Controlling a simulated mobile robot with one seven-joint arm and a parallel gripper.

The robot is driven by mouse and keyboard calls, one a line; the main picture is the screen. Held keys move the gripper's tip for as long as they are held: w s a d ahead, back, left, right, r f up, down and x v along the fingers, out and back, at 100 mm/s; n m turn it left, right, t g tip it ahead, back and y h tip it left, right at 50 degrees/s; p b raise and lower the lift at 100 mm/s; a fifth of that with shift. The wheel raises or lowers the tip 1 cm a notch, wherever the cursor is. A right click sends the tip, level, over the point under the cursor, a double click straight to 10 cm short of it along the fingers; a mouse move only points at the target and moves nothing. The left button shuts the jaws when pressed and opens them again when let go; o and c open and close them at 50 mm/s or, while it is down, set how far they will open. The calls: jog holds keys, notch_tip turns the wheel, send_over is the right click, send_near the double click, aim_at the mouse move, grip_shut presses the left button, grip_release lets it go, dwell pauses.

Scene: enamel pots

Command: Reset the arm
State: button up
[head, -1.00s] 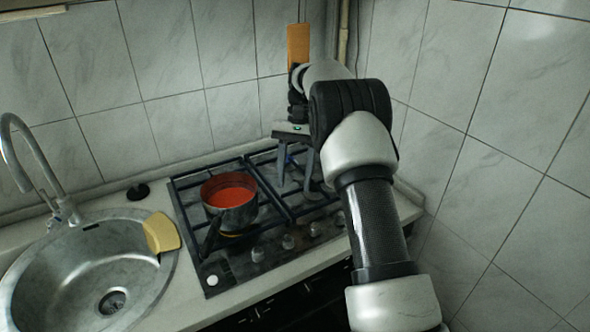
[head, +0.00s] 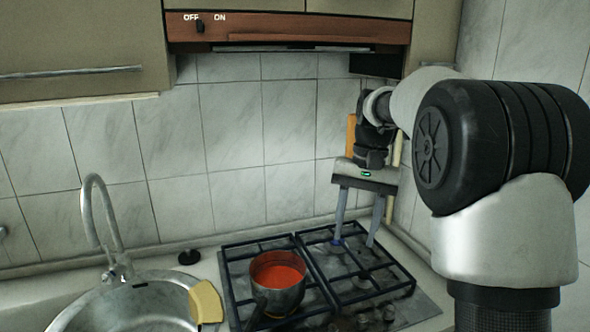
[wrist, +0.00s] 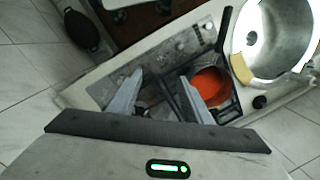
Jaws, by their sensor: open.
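My gripper (head: 357,222) is open and empty, pointing down above the right part of the gas stove. In the wrist view my gripper (wrist: 158,85) shows its two fingers spread apart with nothing between them. A dark pot (head: 279,294) with red contents stands on the left part of the stove (head: 405,294), to the left of my gripper and apart from it. The pot's red contents (wrist: 209,86) also show in the wrist view, beside one finger.
A steel sink (head: 130,305) with a tap (head: 97,215) lies at the left, with a yellow sponge (head: 206,302) on its rim. A range hood (head: 290,30) and cabinet (head: 80,50) hang above. An orange board (head: 351,135) is behind my arm. Tiled walls close the corner.

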jog(key=s+r+n+t, duration=0.1)
jog(key=s+r+t, duration=0.1)
jog(key=s+r, duration=0.4)
jog(key=s+f+n+t+p, duration=0.1)
jog(key=s+t, duration=0.1)
jog(key=s, duration=0.7)
jog(key=s+f+n+t+h+p, duration=0.1)
jog(key=s+t+p, duration=0.1)
jog(key=s, duration=0.8)
jog(key=shift+n+t, duration=0.3)
jog(key=shift+n, duration=0.1)
grip_shut()
jog(key=shift+w, duration=0.1)
